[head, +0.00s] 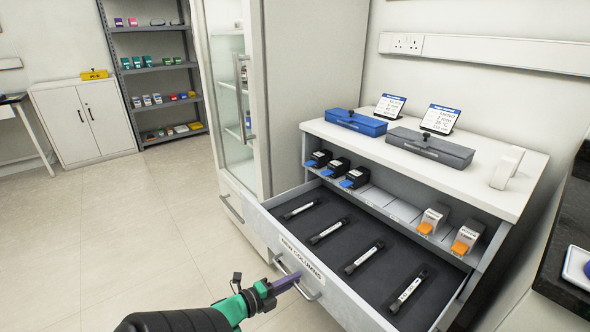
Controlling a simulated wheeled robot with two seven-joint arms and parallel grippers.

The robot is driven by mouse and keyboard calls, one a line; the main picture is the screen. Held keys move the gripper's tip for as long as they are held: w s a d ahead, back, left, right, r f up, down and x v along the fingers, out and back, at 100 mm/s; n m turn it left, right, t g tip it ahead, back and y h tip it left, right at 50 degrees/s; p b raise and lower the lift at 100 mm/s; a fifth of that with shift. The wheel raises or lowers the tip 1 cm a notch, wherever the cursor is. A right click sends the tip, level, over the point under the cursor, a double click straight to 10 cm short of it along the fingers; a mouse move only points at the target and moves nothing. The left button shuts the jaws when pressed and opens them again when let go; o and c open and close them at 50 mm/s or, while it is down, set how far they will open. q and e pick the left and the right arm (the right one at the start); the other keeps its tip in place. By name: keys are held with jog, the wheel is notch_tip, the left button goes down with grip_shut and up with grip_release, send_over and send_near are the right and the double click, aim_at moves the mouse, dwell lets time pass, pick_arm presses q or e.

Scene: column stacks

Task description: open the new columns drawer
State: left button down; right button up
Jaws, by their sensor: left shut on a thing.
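The new columns drawer (338,293) stands pulled out from the white cabinet, with its label on the front panel. Several columns with white labels, one of them a column (364,257) near the middle, lie apart in a row on its dark lining. My left gripper (296,279) is at the drawer's bar handle (312,294) and is shut on it. Part of the handle is hidden behind the gripper. My right gripper is not in view.
The cabinet top holds a blue case (356,122), a grey case (430,147) and two small signs. A shelf above the drawer holds black boxes with blue tabs and white boxes with orange tabs. A glass-door fridge (228,95) stands left. The floor (130,230) at left is clear.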

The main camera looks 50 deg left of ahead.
pick_arm(q)
jog(key=c, duration=1.2)
grip_release()
jog(key=shift+o, duration=0.2)
jog(key=p+v, duration=0.1)
jog(key=v, duration=1.3)
jog(key=shift+s, duration=0.3)
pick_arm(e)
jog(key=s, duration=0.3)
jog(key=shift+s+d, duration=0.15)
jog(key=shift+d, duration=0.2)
